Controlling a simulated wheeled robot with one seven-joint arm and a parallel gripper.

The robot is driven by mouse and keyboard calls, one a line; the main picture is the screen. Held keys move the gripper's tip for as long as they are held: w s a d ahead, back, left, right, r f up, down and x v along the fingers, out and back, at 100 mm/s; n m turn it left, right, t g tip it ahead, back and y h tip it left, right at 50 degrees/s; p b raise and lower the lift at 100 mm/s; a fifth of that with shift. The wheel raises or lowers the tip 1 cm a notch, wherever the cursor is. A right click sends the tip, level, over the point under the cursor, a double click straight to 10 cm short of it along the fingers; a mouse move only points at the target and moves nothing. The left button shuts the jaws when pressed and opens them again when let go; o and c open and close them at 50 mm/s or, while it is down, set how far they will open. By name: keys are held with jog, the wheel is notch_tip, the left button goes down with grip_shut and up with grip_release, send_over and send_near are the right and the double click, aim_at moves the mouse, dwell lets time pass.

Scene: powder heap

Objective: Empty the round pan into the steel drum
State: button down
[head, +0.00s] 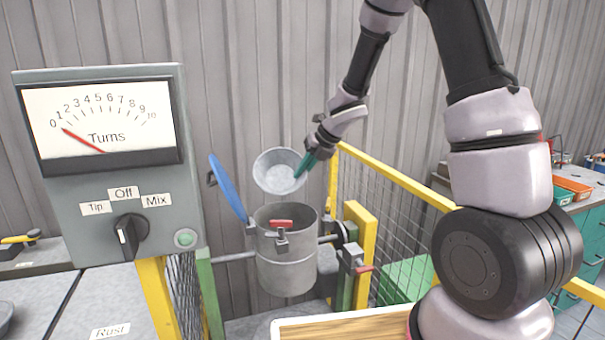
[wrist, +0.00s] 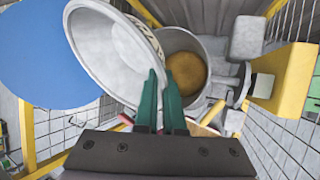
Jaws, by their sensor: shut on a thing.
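The round pan (head: 279,172) is a pale grey metal bowl, held tilted just above and behind the steel drum (head: 287,262). My gripper (head: 305,163) has its green fingers shut on the pan's right rim. In the wrist view, the pan (wrist: 105,58) is left of the fingertips (wrist: 165,84), with its rim partly over the drum mouth. The drum (wrist: 168,42) is open, and tan material shows at its bottom. Its blue lid (head: 228,187) stands swung up at the left. The pan's inside looks pale; whether powder is in it I cannot tell.
A control box (head: 108,165) with a Turns dial near 0 and a Tip/Off/Mix knob (head: 130,237) stands at the left. Yellow fence rails (head: 393,178) run right of the drum. A wood-topped tray (head: 350,328) is in front. A corrugated wall is behind.

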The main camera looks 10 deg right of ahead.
jog(key=g, duration=0.2)
jog(key=m+g, duration=0.1)
jog(key=g, duration=0.1)
jog(key=shift+d+r+g, duration=0.1)
jog(key=shift+r+g, duration=0.2)
jog(key=shift+r, duration=0.05)
jog(key=shift+r+m+g, duration=0.25)
jog(key=shift+m+g, duration=0.25)
jog(key=shift+g, duration=0.7)
jog(key=shift+r+g, duration=0.15)
jog(key=shift+g, duration=0.25)
jog(key=shift+s, duration=0.1)
